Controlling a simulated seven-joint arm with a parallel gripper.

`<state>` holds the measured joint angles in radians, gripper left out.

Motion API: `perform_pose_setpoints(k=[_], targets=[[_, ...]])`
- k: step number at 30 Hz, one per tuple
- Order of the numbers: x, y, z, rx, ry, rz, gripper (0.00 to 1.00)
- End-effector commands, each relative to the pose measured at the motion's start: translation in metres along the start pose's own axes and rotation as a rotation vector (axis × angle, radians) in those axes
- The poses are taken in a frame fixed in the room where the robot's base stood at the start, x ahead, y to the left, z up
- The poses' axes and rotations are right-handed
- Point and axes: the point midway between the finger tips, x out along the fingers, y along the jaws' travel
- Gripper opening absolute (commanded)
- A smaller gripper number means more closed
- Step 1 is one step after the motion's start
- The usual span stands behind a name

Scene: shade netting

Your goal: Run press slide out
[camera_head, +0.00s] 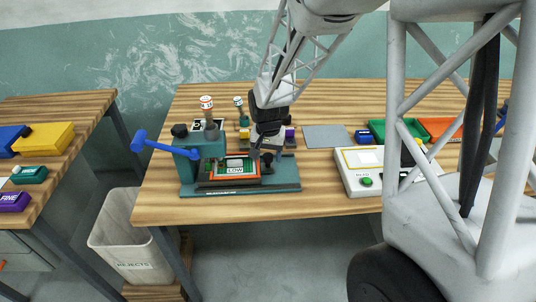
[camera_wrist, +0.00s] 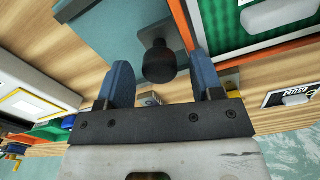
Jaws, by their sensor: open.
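The press (camera_head: 205,150) is a teal frame on a teal base plate (camera_head: 285,184), with a blue lever (camera_head: 160,147) reaching left. Its slide holds an orange-framed green piece marked LOW (camera_head: 235,169); the orange frame also shows at upper right in the wrist view (camera_wrist: 258,48). A round black knob (camera_head: 267,157) sits at the right end of the slide. My gripper (camera_head: 262,143) is at the knob. In the wrist view, the blue fingers of my gripper (camera_wrist: 161,75) are open, with the black knob (camera_wrist: 160,62) between them. Contact cannot be told.
Two stamp-like tools (camera_head: 239,102) stand behind the press. A grey mat (camera_head: 327,137), a white device with a green button (camera_head: 358,187), a green tray (camera_head: 378,128) and an orange tray (camera_head: 440,127) lie to the right. A rejects bin (camera_head: 115,232) stands on a low stand below left.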

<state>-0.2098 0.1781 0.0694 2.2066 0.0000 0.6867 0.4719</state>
Motion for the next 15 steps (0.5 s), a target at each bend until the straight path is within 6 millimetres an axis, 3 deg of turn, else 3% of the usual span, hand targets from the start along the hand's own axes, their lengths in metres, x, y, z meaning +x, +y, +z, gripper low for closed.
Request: perform_pose_setpoints(k=[11, 15], targets=[[0.0039, 0.0001, 0.0002, 0.0, -0.001, 0.0, 0.6], [0.0038, 0.0001, 0.0002, 0.0, -0.001, 0.0, 0.41]])
